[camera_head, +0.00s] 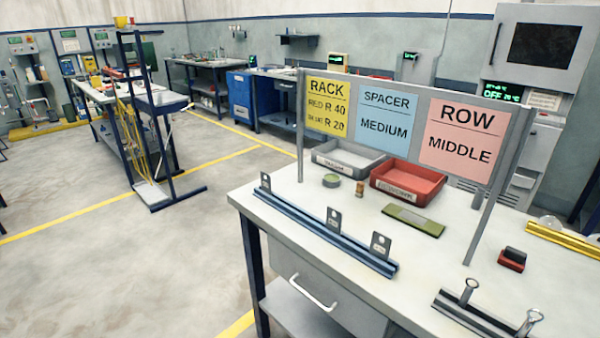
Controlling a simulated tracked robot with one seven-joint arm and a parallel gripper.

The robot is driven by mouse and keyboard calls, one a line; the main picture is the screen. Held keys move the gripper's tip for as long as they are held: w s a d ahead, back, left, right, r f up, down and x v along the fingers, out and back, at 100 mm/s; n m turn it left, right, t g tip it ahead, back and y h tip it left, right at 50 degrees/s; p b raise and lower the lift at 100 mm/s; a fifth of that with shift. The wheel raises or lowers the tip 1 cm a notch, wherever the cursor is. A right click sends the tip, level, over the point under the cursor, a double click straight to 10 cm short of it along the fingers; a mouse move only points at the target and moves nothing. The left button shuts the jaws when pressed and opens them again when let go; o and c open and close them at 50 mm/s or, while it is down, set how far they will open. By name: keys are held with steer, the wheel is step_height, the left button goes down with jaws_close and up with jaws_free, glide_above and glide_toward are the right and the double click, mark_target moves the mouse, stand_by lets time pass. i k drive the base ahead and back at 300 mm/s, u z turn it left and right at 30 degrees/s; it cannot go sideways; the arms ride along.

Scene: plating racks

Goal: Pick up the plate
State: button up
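Several small grey plates, each with a hole, stand upright along a long blue rail rack (320,232) near the table's front left edge. One plate (265,182) is at the far end, one plate (334,218) is past the middle, and one plate (381,245) is at the near end. I cannot tell from the view which plate is meant. My gripper is not in view.
The white table (290,205) also holds a grey tray (347,160), a red tray (408,184), a flat green piece (413,220), a red-black block (512,259), a dark rail with upright pins (480,315) and a yellow rail (562,238). A sign board (395,122) on posts rises behind.

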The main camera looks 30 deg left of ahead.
mark_target(265, 182)
steer(key=z, duration=0.05)
steer(key=i, duration=0.4)
steer(key=u, duration=2.95)
steer(key=i, duration=1)
steer(key=z, duration=0.2)
steer(key=k, duration=0.85)
steer(key=u, duration=0.15)
steer(key=i, duration=0.1)
